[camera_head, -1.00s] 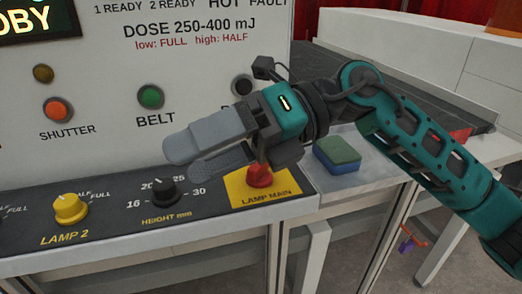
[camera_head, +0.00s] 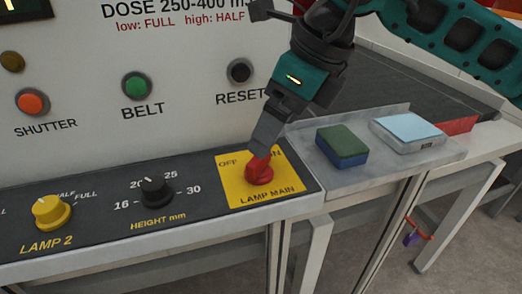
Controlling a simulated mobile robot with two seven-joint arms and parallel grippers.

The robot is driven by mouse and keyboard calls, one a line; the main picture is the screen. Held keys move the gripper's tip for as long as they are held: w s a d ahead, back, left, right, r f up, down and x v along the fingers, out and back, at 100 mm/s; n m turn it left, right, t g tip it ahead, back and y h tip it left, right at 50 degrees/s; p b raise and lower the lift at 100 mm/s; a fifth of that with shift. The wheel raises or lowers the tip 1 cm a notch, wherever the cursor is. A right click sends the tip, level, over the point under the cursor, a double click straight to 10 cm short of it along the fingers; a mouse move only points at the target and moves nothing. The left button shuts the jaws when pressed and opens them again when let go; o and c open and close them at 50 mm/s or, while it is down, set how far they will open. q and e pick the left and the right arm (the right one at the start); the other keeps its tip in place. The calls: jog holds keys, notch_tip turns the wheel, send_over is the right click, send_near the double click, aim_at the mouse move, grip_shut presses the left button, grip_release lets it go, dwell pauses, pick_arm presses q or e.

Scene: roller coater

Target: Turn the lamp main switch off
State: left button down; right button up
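The lamp main switch (camera_head: 259,173) is a red rotary handle on a yellow plate (camera_head: 235,190) at the right end of the sloped panel. OFF is at the plate's upper left and ON at its upper right, partly covered. The handle's upper end points towards the back, behind my fingertips. My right gripper (camera_head: 266,146) points down at it, with grey fingers overlapping the handle's top in the picture. I cannot tell whether they grip it or only touch it. My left gripper is not in view.
A black height knob (camera_head: 155,191) and yellow lamp 2 knob (camera_head: 51,211) sit left of the switch. Shutter, belt and reset buttons are on the wall behind. A green-blue sponge (camera_head: 342,147) and light-blue block (camera_head: 407,132) lie on the grey shelf to the right.

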aim_at(259, 165)
jog(key=x, duration=0.7)
jog(key=shift+c, duration=0.4)
jog(key=c, duration=1)
